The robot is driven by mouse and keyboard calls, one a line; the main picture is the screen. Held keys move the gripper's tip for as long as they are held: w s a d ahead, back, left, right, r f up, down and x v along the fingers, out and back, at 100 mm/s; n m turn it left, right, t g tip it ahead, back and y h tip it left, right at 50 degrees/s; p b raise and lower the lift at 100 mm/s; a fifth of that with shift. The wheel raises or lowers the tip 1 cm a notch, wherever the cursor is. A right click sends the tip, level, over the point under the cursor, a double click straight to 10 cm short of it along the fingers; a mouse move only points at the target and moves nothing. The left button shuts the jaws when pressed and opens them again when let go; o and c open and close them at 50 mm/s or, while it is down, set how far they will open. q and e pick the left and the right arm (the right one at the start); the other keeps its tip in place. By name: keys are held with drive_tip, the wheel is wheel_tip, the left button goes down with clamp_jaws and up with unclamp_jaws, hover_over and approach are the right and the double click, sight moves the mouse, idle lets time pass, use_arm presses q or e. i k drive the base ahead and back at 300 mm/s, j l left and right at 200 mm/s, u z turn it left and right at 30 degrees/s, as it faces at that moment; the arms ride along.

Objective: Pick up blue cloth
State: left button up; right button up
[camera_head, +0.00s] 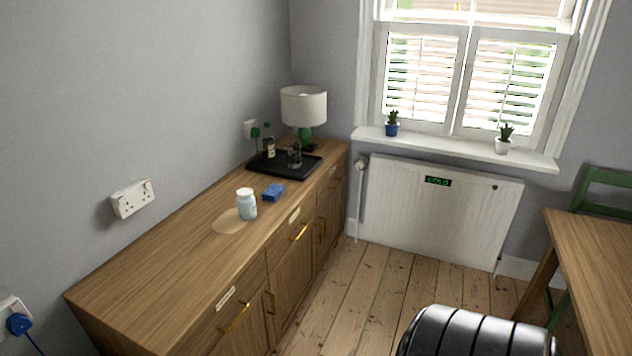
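A small folded blue cloth (273,192) lies on top of the wooden sideboard (150,285), near its front edge. It is just right of a white-capped bottle (246,204) and in front of a black tray. The cloth is fully visible with nothing on it. Neither of my grippers shows in the head view. A black ribbed rounded shape (470,335) at the bottom right appears to be part of my own arm.
The bottle stands by a pale round patch (229,220). The black tray (284,163) holds a bottle and glassware, with a lamp (304,106) behind. The sideboard's near end is clear. A wooden table (600,260) and green chair (605,190) stand right, a radiator (435,215) at the back.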

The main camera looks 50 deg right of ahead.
sight(275, 191)
drive_tip(key=z, duration=1.45)
